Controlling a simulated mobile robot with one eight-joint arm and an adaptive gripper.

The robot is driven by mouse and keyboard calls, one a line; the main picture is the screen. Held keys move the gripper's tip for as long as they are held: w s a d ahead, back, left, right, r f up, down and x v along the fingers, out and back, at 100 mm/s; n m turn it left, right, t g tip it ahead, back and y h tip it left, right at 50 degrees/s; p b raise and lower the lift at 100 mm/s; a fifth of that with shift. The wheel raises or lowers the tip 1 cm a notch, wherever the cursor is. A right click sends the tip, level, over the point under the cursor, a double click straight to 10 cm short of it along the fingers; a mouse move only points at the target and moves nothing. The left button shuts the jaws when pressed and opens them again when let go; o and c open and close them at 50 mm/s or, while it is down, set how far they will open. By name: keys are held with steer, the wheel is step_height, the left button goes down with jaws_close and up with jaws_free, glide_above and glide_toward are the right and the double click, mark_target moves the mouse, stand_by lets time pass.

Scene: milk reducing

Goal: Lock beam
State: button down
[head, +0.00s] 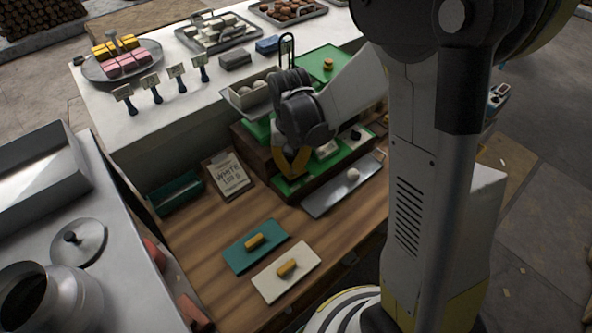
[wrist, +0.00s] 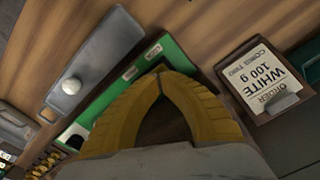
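A scale-like wooden stand with a green panel (head: 340,161) is at the back right of the wooden counter in the head view. The panel carries pale labels and a dark knob (head: 355,135). My gripper (head: 292,174) is at the left end of this panel, pointing down. In the wrist view the yellow fingertips (wrist: 160,76) meet in front of the green panel (wrist: 170,52), with no object visible between them. The fingers hide part of the panel. I cannot tell whether they touch it. No beam or its lock can be clearly made out.
A metal tray (head: 325,201) with a white ball (head: 353,174) lies before the stand. An order card reading "WHITE 100 g" (head: 228,173) stands left of it. Teal (head: 240,258) and cream (head: 270,286) boards with yellow bars lie in front. A pan (head: 233,97) stands behind my gripper.

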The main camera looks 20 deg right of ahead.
mark_target(292, 174)
steer(key=shift+f+b, duration=0.75)
steer(key=shift+f, duration=0.15)
steer(key=shift+r, duration=0.2)
steer(key=shift+r+p, duration=2.45)
steer(key=shift+r, duration=0.95)
steer(key=shift+s+r+b, duration=0.25)
steer(key=shift+r+b, duration=0.1)
steer(key=shift+b, duration=0.3)
steer(key=s+r+n+t+b, duration=0.2)
steer(key=s+t+b, duration=0.5)
steer(key=s+b, duration=0.3)
steer(key=shift+s+r, duration=0.3)
steer(key=shift+s, duration=0.85)
